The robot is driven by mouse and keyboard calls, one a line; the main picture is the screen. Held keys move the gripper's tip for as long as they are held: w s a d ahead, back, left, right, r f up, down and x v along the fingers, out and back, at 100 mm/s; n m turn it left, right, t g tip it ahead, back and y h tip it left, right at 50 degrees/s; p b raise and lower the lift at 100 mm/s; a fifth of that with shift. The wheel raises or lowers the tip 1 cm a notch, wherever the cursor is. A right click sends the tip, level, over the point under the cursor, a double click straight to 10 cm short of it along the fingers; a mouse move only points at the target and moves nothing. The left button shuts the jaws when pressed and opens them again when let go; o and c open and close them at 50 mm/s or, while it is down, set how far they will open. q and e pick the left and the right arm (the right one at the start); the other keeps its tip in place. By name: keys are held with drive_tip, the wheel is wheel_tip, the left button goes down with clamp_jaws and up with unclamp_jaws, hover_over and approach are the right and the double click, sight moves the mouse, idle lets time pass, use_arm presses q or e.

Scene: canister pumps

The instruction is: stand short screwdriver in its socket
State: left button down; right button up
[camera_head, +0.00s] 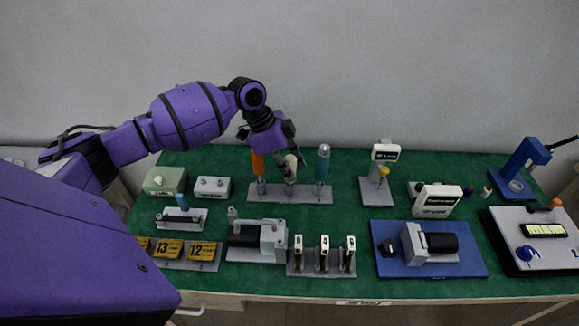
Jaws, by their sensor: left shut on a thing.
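A grey rack (312,197) stands at the back of the green table. An orange-handled tool (257,163) stands upright at its left end and a teal-handled tool (322,165) at its right end. My left gripper (289,154) is over the middle of the rack, pointing down, shut on a short tool with a pale handle (292,167), which I take for the short screwdriver. It is roughly upright between the two others. Its lower end is small and dim near the rack's middle; I cannot tell whether it is in a socket. My right gripper is not in view.
Close in front of the rack are a grey pump unit (271,239) and a stand with several upright pieces (322,260). A scale-like device (379,172) stands to the right. A blue base with a motor (430,259) lies front right. A green box (164,181) is at the left.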

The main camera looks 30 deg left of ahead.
use_arm(q)
drive_tip(key=c, duration=1.4)
unclamp_jaws()
drive_tip(key=shift+c, duration=0.2)
drive_tip(key=v, duration=1.2)
drive_tip(key=shift+f, duration=0.1)
